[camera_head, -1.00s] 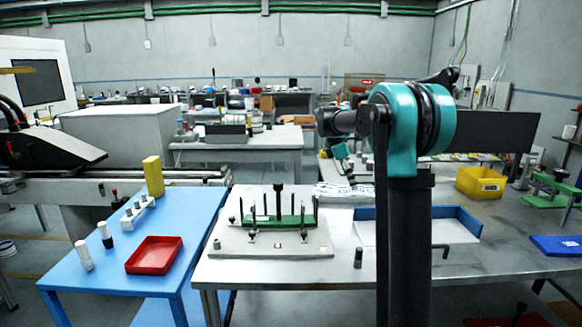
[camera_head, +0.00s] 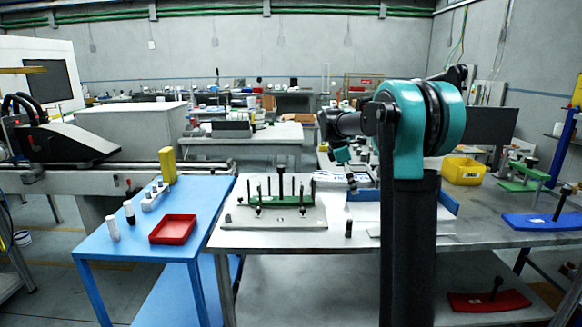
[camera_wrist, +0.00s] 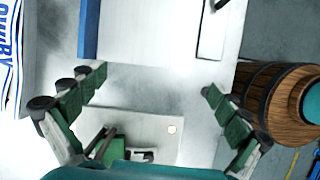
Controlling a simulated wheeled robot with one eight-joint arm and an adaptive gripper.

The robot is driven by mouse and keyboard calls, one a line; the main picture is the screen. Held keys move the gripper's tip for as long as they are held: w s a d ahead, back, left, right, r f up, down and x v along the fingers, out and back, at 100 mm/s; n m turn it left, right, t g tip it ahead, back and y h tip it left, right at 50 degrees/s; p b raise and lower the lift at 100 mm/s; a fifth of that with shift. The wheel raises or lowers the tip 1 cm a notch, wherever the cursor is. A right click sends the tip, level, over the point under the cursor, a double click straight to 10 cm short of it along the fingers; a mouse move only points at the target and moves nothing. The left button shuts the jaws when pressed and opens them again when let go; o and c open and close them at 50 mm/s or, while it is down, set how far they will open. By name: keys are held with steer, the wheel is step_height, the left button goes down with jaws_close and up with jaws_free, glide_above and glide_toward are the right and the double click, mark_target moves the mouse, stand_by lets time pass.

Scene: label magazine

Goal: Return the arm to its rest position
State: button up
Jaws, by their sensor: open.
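My arm stands folded at the right of centre in the head view, with its elbow high. My gripper (camera_head: 352,186) hangs pointing down over the steel table, near the blue-edged tray (camera_head: 450,203). In the wrist view my gripper (camera_wrist: 155,88) has its two green-padded fingers wide apart, with nothing between them. Below them are a pale tabletop and a light plate (camera_wrist: 150,128). The label fixture with its green base (camera_head: 285,199) and several dark posts stands on the steel table, left of my gripper. My arm column hides part of the tray.
A blue table (camera_head: 200,222) at left holds a red tray (camera_head: 173,229), a yellow block (camera_head: 168,165) and small bottles. A yellow bin (camera_head: 463,171) and a blue plate (camera_head: 540,221) lie right. A brown barrel-like shape (camera_wrist: 280,100) in the wrist view is unclear.

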steer(key=s+f+m, duration=0.3)
steer(key=s, duration=0.2)
steer(key=s+f+m+t+y, duration=0.1)
steer(key=s+f+m, duration=0.1)
steer(key=s, duration=0.4)
steer(key=s+f+m+t+y, duration=0.1)
steer(key=s+f+m, duration=0.2)
steer(key=s+f, duration=0.2)
steer(key=shift+s+a+m, duration=0.15)
steer(key=shift+s+m, duration=0.15)
steer(key=s+a+f+m+t+y, duration=0.1)
steer(key=s+f+m, duration=0.3)
steer(key=s, duration=0.4)
steer(key=s+a+f+m+t+y, duration=0.1)
steer(key=s+f+m, duration=0.3)
steer(key=s+f, duration=0.3)
steer(key=s, duration=0.2)
steer(key=shift+s+a+f+m, duration=0.15)
steer(key=shift+s+f+m, duration=0.15)
